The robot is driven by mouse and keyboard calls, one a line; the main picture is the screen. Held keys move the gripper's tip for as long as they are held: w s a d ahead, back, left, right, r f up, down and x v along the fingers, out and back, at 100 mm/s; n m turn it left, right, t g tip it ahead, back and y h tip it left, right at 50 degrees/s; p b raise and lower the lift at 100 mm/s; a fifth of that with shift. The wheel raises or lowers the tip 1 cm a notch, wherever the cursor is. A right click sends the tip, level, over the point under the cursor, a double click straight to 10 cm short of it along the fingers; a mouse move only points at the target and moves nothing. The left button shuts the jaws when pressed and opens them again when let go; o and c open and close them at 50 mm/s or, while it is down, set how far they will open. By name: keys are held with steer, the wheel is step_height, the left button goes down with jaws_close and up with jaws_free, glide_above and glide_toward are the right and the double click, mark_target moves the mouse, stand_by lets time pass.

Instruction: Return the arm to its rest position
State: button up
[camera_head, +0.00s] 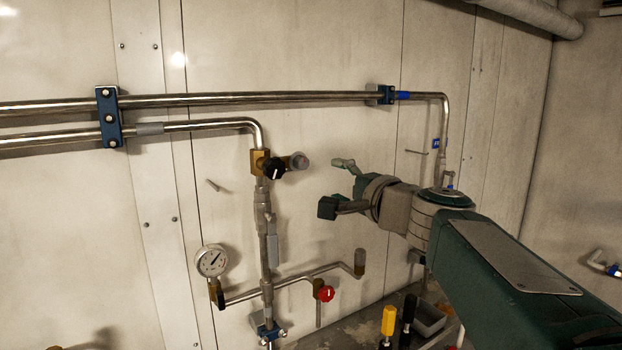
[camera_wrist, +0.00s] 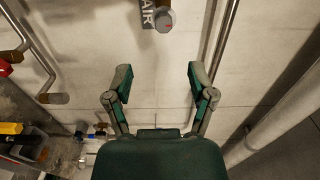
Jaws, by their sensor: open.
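My gripper (camera_head: 336,186) is in the middle of the head view, at the end of my green and grey arm, which reaches in from the lower right. Its two fingers point left and are spread apart with nothing between them. The wrist view also shows the open fingers (camera_wrist: 158,82), with pale wall panel beyond them. The rest position is not marked in view.
Steel pipes (camera_head: 250,99) run along the wall. A pressure gauge (camera_head: 212,261) and a red valve knob (camera_head: 326,293) are at lower left and centre. A yellow-handled item (camera_head: 388,321) and a grey bin (camera_head: 430,318) stand low, near my arm. Another pipe (camera_wrist: 218,50) runs beside the right finger.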

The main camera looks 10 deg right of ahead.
steer(key=s+a+f+n+g, duration=0.4)
steer(key=s+f, duration=0.2)
steer(key=f, duration=0.1)
steer(key=s+a+f+n+g, duration=0.35)
steer(key=s+f, duration=0.25)
steer(key=f, duration=0.2)
steer(key=s+d+f+n+g+h, duration=0.3)
steer(key=s+f+n+g+h, duration=0.1)
steer(key=s+f, duration=0.8)
steer(key=n+h, duration=0.1)
steer(key=n, duration=0.1)
steer(key=shift+d+f+n+h, duration=0.3)
steer(key=shift+d+n, duration=0.05)
steer(key=shift+d, duration=0.05)
